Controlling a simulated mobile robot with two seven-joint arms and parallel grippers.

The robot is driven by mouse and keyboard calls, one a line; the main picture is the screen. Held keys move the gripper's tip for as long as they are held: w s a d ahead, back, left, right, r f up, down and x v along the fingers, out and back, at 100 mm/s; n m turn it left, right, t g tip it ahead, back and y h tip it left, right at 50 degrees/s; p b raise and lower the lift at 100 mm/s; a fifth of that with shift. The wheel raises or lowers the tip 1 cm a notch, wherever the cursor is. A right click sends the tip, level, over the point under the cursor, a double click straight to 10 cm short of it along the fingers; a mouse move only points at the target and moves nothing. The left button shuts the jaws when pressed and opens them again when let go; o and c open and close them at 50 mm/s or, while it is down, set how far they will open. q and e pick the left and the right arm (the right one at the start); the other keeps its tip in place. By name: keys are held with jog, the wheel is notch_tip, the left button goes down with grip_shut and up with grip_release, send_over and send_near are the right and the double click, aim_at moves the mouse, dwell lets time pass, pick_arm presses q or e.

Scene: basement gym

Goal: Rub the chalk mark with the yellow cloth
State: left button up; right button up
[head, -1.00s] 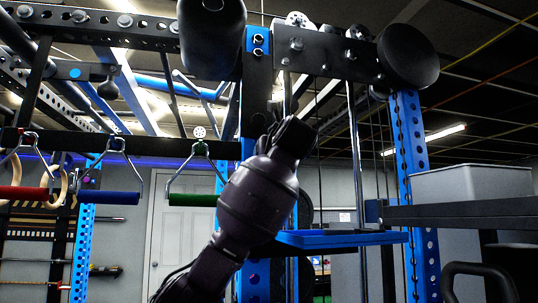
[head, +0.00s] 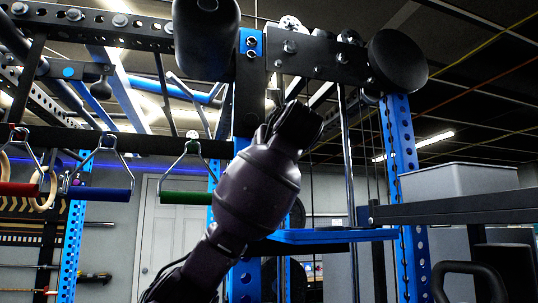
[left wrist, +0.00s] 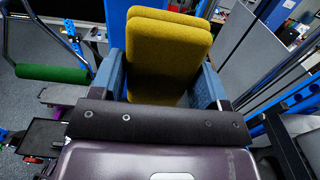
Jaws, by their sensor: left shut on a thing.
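My left gripper (head: 297,122) is raised in the middle of the head view, in front of the blue rack upright, seen from behind. In the left wrist view, the yellow cloth (left wrist: 166,48), a thick folded pad, sits between the blue-grey fingers of my left gripper (left wrist: 160,82), which is shut on it. The cloth is hidden behind the gripper in the head view. I cannot see the chalk mark in either view. Whether the cloth touches the surface beyond it cannot be told. My right gripper is not in view.
A blue rack upright (head: 399,160) stands right of the arm, with a blue shelf (head: 325,236) between. Hanging handles, red, blue and green (head: 187,197), are at left. A grey bin (head: 458,180) sits at right on a black beam (head: 460,210). A black roller (head: 206,40) hangs above.

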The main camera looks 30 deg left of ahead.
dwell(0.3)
pick_arm(q)
jog(key=v, duration=0.3)
jog(key=shift+b, duration=0.35)
dwell(0.6)
